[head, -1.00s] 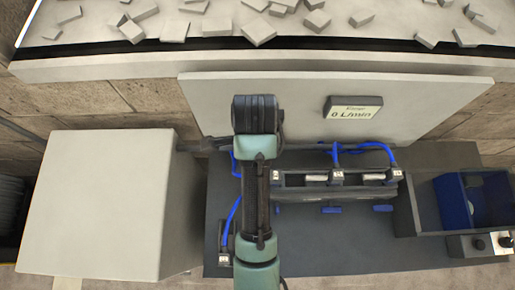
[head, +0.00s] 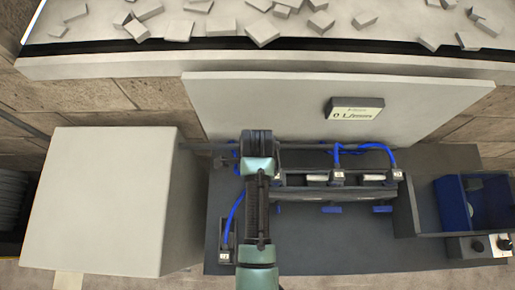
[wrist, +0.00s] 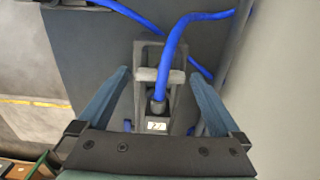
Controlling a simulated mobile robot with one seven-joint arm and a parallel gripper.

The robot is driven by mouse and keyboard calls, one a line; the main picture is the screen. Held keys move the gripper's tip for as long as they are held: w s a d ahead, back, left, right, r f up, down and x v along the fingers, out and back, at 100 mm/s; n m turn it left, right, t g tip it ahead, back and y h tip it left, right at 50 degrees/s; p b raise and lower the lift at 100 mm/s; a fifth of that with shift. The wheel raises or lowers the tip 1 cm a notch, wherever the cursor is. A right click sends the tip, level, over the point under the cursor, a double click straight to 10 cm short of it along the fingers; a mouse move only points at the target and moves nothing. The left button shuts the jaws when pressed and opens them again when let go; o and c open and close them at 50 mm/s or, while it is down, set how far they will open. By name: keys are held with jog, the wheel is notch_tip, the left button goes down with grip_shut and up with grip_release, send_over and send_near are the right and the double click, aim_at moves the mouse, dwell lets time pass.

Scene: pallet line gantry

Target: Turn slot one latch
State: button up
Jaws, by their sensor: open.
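A dark slotted rack (head: 350,193) sits on the bench in the head view, with blue latch tabs (head: 331,209) along its front edge. Two labelled hose connectors (head: 338,176) show; my arm hides the rack's left end. In the wrist view, my gripper (wrist: 160,74) is open, with one finger on each side of a dark bracket (wrist: 146,52) and a connector with a white label (wrist: 156,127). A blue hose (wrist: 170,55) runs up from this connector. Small blue bits show low beside it, mostly hidden. I cannot tell whether the fingers touch anything.
A large pale box (head: 100,200) stands left. A back panel (head: 270,100) carries a display (head: 354,108) reading 0 L/min. A blue bin (head: 455,205) and a knob box (head: 480,246) are right. A separate labelled connector (head: 226,256) stands front left. A conveyor (head: 210,32) carries grey blocks behind.

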jog(key=c, duration=1.2)
jog(key=shift+r+n+p, duration=0.1)
jog(key=shift+n+p, duration=0.2)
jog(key=shift+n, duration=0.1)
jog(key=n+p, duration=0.1)
jog(key=n, duration=0.2)
jog(key=n+p, duration=0.2)
jog(key=n, duration=0.3)
jog(key=n+p, duration=0.1)
jog(key=n, duration=0.4)
jog(key=shift+n+p, duration=0.4)
jog(key=shift+n, duration=1.6)
jog(key=shift+w, duration=0.1)
